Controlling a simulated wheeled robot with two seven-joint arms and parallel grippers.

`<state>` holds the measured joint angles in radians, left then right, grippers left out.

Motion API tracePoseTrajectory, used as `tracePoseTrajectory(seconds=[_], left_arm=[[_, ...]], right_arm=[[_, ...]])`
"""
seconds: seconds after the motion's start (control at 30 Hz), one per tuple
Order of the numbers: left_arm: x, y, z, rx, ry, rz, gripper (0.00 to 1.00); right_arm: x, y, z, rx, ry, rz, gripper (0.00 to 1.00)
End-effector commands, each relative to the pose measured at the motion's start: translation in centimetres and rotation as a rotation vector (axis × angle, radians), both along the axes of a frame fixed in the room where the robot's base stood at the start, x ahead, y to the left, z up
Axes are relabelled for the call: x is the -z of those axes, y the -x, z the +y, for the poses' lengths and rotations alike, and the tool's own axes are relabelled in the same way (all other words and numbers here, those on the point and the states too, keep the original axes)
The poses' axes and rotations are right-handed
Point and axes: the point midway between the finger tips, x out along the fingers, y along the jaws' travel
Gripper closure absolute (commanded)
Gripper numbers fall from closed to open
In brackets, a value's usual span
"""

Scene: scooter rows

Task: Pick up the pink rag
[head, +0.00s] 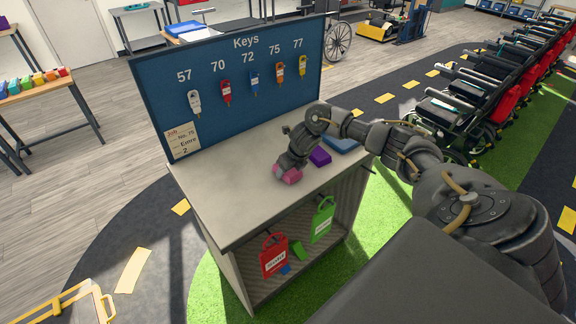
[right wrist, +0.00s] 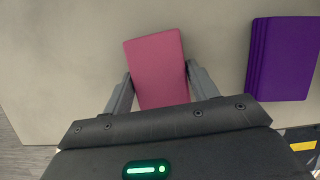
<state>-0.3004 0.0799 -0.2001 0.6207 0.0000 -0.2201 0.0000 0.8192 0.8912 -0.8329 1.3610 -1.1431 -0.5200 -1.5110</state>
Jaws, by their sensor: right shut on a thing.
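The pink rag (head: 288,174) is a small folded block on the grey counter top (head: 238,200), near its front edge. In the right wrist view the pink rag (right wrist: 156,68) lies between the two fingers of my right gripper (right wrist: 160,88), which is shut on its sides. In the head view my right gripper (head: 286,168) points down at the rag and hides part of it. I cannot tell whether the rag is lifted clear of the counter. My left gripper is not in view.
A purple folded rag (head: 320,156) lies right of the pink one, also in the right wrist view (right wrist: 284,58). A blue item (head: 341,145) lies beyond it. A key board (head: 240,85) stands behind the counter. Red (head: 274,258) and green (head: 322,221) tags hang in front.

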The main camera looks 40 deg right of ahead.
Motion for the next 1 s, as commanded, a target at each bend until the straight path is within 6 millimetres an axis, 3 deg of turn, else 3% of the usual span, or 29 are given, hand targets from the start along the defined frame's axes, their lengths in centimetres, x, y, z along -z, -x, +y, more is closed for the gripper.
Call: tracePoseTrajectory(seconds=[0.13,0.3,0.4,0.7,1.0], left_arm=[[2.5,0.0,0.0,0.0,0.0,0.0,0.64],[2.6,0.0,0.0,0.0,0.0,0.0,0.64],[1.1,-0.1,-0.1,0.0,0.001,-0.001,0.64],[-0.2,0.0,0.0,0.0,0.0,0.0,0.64],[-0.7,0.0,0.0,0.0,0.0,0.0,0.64]], right_arm=[[-2.5,-0.4,-0.1,-0.002,0.003,-0.014,0.64],[-6.9,2.2,2.3,-0.009,0.003,-0.012,0.64],[-10.1,3.8,3.5,-0.008,0.007,-0.01,0.64],[-12.2,8.5,7.9,-0.007,0.004,-0.006,0.64],[-12.9,10.1,9.5,-0.001,0.0,-0.004,0.64]])
